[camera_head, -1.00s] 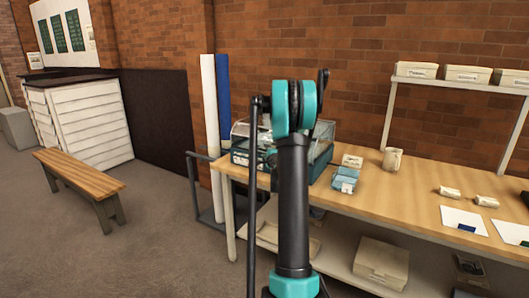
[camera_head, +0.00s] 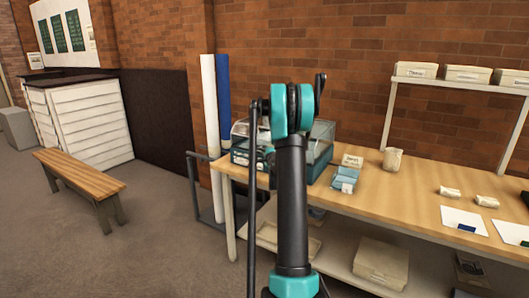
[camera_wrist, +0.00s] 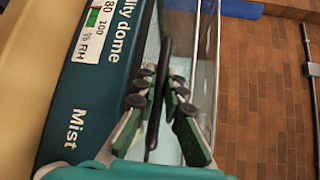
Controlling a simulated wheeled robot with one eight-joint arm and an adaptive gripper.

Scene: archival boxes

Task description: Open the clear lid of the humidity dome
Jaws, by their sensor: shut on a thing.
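The humidity dome has a dark teal base with white lettering and a humidity label (camera_wrist: 88,95) in the wrist view. In the head view its base (camera_head: 320,160) stands at the table's left end, partly hidden behind my arm. The clear lid (camera_head: 323,130) shows beside my arm, and its clear edge (camera_wrist: 207,60) runs along the right of the wrist view. My gripper (camera_wrist: 160,90) is shut on a dark bar-like handle (camera_wrist: 166,45) beside the clear panel. My arm hides the grip in the head view, and I cannot tell how far the lid is raised.
A brick wall (camera_head: 360,90) stands behind, and white and blue rolls (camera_head: 211,120) stand to the left.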

